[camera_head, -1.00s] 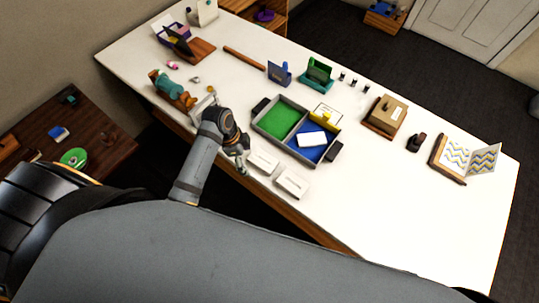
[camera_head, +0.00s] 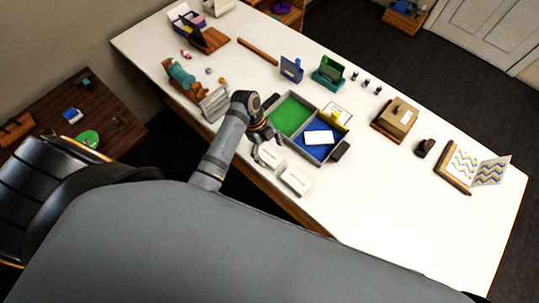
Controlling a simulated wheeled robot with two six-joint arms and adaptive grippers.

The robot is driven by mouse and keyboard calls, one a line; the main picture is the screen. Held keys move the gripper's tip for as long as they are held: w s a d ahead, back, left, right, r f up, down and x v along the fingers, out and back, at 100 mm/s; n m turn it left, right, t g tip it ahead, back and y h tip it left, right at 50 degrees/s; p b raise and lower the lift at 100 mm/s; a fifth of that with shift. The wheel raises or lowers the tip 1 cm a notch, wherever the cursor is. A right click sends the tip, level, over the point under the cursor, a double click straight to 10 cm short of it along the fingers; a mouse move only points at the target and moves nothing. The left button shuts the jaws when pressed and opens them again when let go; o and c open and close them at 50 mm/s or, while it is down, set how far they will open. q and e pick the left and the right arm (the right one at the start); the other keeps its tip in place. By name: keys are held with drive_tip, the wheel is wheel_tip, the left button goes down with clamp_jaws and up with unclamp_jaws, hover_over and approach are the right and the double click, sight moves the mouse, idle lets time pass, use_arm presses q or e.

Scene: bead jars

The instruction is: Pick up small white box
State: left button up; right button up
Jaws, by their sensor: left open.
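Two small white boxes lie near the front edge of the white table. The nearer-left white box (camera_head: 271,156) is partly hidden by my left gripper (camera_head: 267,147). The other white box (camera_head: 296,181) lies just to its lower right and is clear of the gripper. A third white, flat box (camera_head: 318,138) lies in the blue compartment of the divided tray (camera_head: 300,131). My left gripper is open with its fingers pointing down at the nearer-left box; whether they touch it I cannot tell. My right gripper is not in view.
The tray's green compartment (camera_head: 291,115) looks empty. A figurine (camera_head: 184,81) and a grey stand (camera_head: 215,103) are left of my arm. The table's right front is free.

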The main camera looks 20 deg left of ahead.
sight(275, 159)
use_arm(q)
drive_tip(key=p+x, duration=0.1)
drive_tip(key=x, duration=0.3)
drive_tip(key=shift+w+d+f, duration=0.15)
drive_tip(key=shift+d+f, duration=0.15)
drive_tip(key=shift+d, duration=0.05)
drive_tip(key=c, duration=1.3)
drive_tip(key=shift+r, duration=0.15)
